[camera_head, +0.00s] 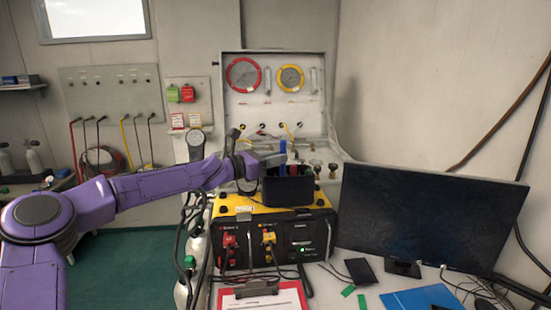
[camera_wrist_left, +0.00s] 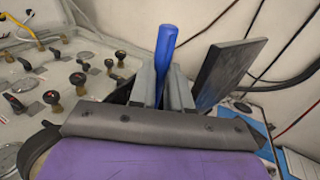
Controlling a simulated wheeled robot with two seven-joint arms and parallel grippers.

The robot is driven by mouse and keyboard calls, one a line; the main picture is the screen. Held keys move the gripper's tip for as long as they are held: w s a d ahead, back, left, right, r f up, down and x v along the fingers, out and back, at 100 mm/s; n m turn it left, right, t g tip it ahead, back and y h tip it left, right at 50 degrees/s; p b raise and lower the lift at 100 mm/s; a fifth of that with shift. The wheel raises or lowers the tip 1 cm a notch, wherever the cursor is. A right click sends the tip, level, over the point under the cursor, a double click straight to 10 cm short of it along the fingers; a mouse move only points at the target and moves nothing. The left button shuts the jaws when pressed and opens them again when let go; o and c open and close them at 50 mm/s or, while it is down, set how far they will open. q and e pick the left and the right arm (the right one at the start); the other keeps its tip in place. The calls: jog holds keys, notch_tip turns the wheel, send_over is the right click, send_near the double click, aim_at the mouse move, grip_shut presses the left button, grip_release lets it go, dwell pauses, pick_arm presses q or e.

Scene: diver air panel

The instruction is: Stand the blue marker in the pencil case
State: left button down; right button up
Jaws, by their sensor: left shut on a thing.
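The blue marker (camera_head: 283,147) stands upright in my left gripper (camera_head: 279,160), just above or at the mouth of the dark pencil case (camera_head: 288,192). In the left wrist view the blue marker (camera_wrist_left: 166,42) rises between the two grey fingers of my left gripper (camera_wrist_left: 167,78), which are shut on it. The marker's lower end is hidden by the fingers, so I cannot tell how far it reaches into the case. The pencil case sits on top of the yellow and black box (camera_head: 270,235). My right gripper is not in view.
A dark monitor (camera_head: 430,215) stands close to the right of the case. The open air panel (camera_head: 275,95) with red and yellow gauges rises behind. A clipboard (camera_head: 262,298), cables and a blue folder (camera_head: 420,299) lie in front.

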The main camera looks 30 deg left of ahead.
pick_arm(q)
jog(key=shift+f, duration=0.1)
jog(key=shift+f+b, duration=0.5)
jog(key=shift+f, duration=0.05)
jog(key=shift+f, duration=0.15)
dwell(0.4)
jog(key=shift+f, duration=0.3)
jog(key=c, duration=1)
grip_release()
